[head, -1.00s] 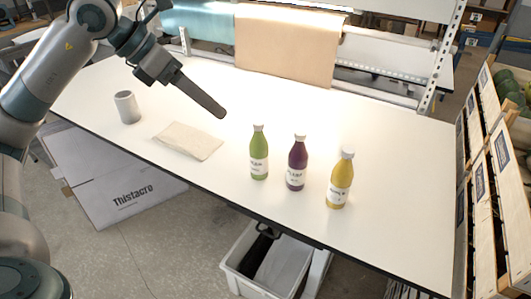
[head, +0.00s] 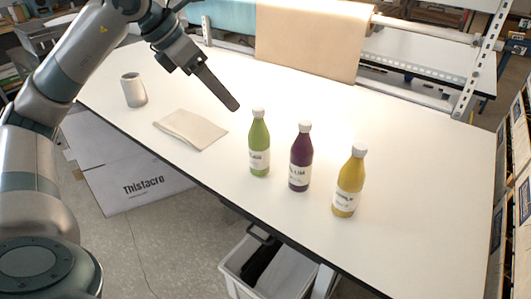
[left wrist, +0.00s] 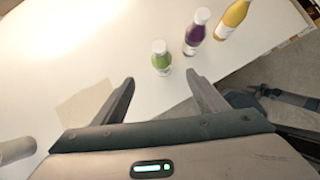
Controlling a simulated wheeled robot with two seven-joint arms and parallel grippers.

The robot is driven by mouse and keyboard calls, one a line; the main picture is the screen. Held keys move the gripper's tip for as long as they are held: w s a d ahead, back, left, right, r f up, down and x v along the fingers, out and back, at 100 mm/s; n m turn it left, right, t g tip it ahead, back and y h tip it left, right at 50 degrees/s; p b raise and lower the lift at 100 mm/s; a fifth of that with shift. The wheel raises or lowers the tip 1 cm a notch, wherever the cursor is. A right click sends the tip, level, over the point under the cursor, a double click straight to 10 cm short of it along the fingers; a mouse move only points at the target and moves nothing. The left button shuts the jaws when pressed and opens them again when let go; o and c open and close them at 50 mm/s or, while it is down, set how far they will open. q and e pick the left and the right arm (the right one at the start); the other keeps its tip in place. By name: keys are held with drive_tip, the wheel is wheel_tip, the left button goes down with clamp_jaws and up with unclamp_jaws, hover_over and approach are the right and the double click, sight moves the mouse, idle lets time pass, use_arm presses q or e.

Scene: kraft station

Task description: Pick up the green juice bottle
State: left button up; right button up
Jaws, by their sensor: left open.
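The green juice bottle (head: 259,145) stands upright on the white table, leftmost of three bottles, with a white cap and label. My left gripper (head: 236,106) is above the table, up and to the left of the green bottle in the head view, and does not touch it. In the left wrist view the green bottle (left wrist: 161,58) stands beyond the fingertips, in line with the gap between them. The left gripper (left wrist: 160,80) is open and empty there.
A purple bottle (head: 300,158) and a yellow bottle (head: 348,183) stand to the right of the green one. A paper roll (head: 310,40) is behind. A white bin (head: 233,272) is below the front edge.

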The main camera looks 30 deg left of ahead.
use_arm(q)
drive_tip(key=shift+w+f, duration=0.1)
drive_tip(key=shift+f, duration=0.1)
use_arm(e)
drive_tip(key=shift+w+a+f, duration=0.1)
drive_tip(key=shift+w, duration=0.35)
use_arm(q)
drive_tip(key=shift+f, duration=0.1)
use_arm(e)
drive_tip(key=shift+s, duration=0.1)
use_arm(q)
drive_tip(key=p, duration=0.2)
approach(252, 127)
wheel_tip(252, 127, down, 3)
drive_tip(key=w, duration=0.2)
drive_tip(key=x, duration=0.3)
drive_tip(key=shift+d+f+p, duration=0.2)
drive_tip(key=shift+d+p, duration=0.15)
drive_tip(key=shift+d, duration=0.05)
drive_tip(key=shift+w+d+f, duration=0.15)
drive_tip(key=shift+w+f, duration=0.2)
drive_tip(key=shift+f, duration=0.3)
use_arm(e)
drive_tip(key=s+d+g, duration=0.2)
drive_tip(key=s+d, duration=0.2)
drive_tip(key=s, duration=0.6)
drive_tip(key=shift+f+h, duration=0.4)
drive_tip(key=shift+f, duration=0.05)
drive_tip(key=shift+r, duration=0.1)
